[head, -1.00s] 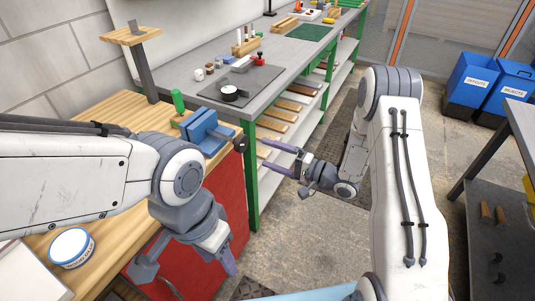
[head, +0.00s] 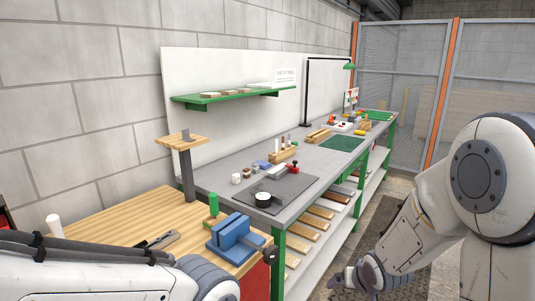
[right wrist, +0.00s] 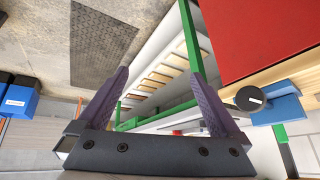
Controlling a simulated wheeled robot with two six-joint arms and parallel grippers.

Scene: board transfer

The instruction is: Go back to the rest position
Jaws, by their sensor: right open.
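My right gripper (right wrist: 160,75) is open in the right wrist view, its two purple fingers spread wide with nothing between them. In the head view my right arm (head: 430,220) hangs on the right side, over the aisle. My left arm (head: 90,270) lies along the bottom left, in front of the wooden bench. My left gripper is below the picture edge and hidden.
A wooden bench (head: 115,225) with a blue vise (head: 232,237) is close to my left arm. Behind it runs a long grey workbench (head: 225,178) with green legs and shelves of boards. Blue bins (right wrist: 18,98) show in the right wrist view.

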